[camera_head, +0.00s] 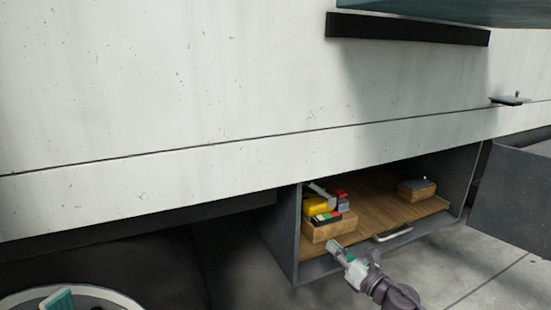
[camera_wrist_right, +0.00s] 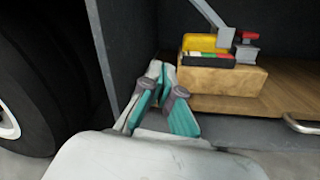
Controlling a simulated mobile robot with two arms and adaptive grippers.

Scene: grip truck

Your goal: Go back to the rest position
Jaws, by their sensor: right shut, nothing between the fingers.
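My right gripper (camera_head: 338,250) is in front of the open box of the truck, near its left front corner. In the right wrist view its teal-padded fingers (camera_wrist_right: 160,72) are together at the tips, with nothing between them. The gripper is apart from the wooden block (camera_wrist_right: 225,82) inside the box. My left gripper does not show in either view.
The open dark box (camera_head: 296,235) has a wooden floor (camera_head: 375,210) with a handle (camera_head: 393,232). A yellow item (camera_head: 317,204) and small coloured pieces sit on the left block. Another wooden block (camera_head: 417,190) stands right. A dark door (camera_head: 515,200) hangs open. A wheel (camera_wrist_right: 30,80) is left.

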